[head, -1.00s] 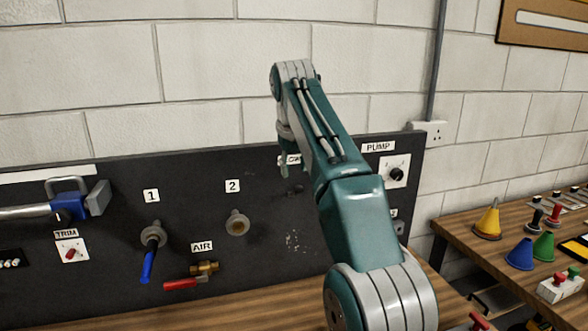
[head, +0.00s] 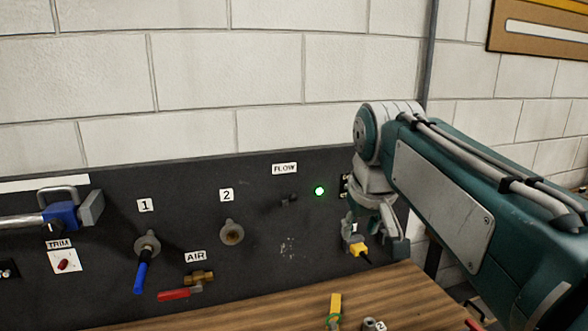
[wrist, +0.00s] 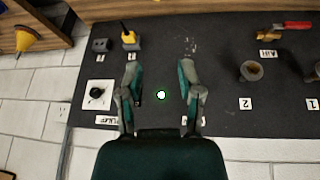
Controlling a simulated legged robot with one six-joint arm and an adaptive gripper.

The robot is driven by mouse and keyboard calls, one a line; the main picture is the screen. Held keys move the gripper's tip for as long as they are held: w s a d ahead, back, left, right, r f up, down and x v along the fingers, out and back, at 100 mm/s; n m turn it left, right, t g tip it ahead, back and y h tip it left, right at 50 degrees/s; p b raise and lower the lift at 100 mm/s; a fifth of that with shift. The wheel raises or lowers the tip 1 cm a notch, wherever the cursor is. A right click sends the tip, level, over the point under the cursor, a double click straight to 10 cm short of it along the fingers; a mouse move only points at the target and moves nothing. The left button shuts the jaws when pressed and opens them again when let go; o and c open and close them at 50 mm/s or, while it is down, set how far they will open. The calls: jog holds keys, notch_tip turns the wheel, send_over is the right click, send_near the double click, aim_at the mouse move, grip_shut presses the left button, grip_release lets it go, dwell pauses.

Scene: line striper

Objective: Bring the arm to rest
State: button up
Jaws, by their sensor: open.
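My gripper (head: 378,232) hangs at the right end of the dark panel in the head view, beside a yellow plug (head: 357,250). In the wrist view my gripper (wrist: 161,82) has its two fingers spread wide, with nothing between them. A lit green lamp (wrist: 161,95) shows on the panel beyond the gap. The same lamp (head: 319,191) shows left of the gripper in the head view. My arm covers the pump knob in the head view; the knob (wrist: 97,92) shows left of the fingers in the wrist view.
The dark panel (head: 110,180) carries port 1 with a blue handle (head: 142,270), empty-looking port 2 (head: 231,232), a red-handled air valve (head: 190,289) and a blue clamp-like tool (head: 62,215). A yellow-topped item (head: 335,308) stands on the wooden bench (head: 270,312).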

jog(key=s+d+f+m, duration=0.1)
jog(key=s+d+f, duration=0.1)
jog(key=s+f, duration=0.6)
jog(key=s+d+f+m, duration=0.1)
jog(key=s+d+f, duration=0.1)
jog(key=s+f, duration=0.7)
jog(key=shift+s+d+m+t, duration=0.3)
jog(key=shift+s+d, duration=0.05)
jog(key=shift+s, duration=0.35)
jog(key=shift+r, duration=0.1)
